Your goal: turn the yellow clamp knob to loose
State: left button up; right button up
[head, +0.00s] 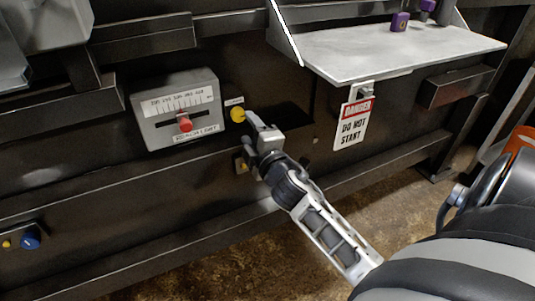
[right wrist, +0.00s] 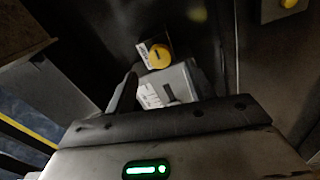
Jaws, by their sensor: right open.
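A yellow knob (head: 238,114) sits on the dark machine wall under a small label too small to read, just right of a grey box. My right gripper (head: 258,124) is open and empty, with its fingertips just right of and below this knob, apparently apart from it. A second yellow spot (head: 241,163) shows lower down, partly hidden behind the gripper. In the right wrist view, a yellow knob (right wrist: 161,56) on a small plate lies just beyond the fingers (right wrist: 150,88); I cannot tell which of the two it is. My left gripper is not in view.
The grey box (head: 152,128) has a scale and a red knob (head: 185,123). A danger tag (head: 353,123) hangs below a metal shelf (head: 390,55) at the right. A blue knob (head: 30,238) is at the lower left. A ledge runs below the gripper.

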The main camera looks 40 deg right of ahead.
pick_arm(q)
jog(key=shift+b, duration=0.5)
pick_arm(e)
jog(key=v, duration=1.1)
pick_arm(q)
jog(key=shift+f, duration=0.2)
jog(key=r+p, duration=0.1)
jog(key=p, duration=0.3)
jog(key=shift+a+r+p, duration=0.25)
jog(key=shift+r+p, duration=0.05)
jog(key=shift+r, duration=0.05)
pick_arm(e)
jog(key=s+a+f+m+g+y, duration=0.3)
jog(key=s+a+f+m+y, duration=0.1)
jog(key=a, duration=0.4)
jog(key=s+a+f+m+g+y, duration=0.3)
jog(key=s+a+f+m+g, duration=0.1)
jog(key=a+f+m, duration=0.3)
jog(key=shift+s+a+f+y, duration=0.4)
jog(key=shift+s+a+f, duration=0.3)
jog(key=shift+a, duration=0.3)
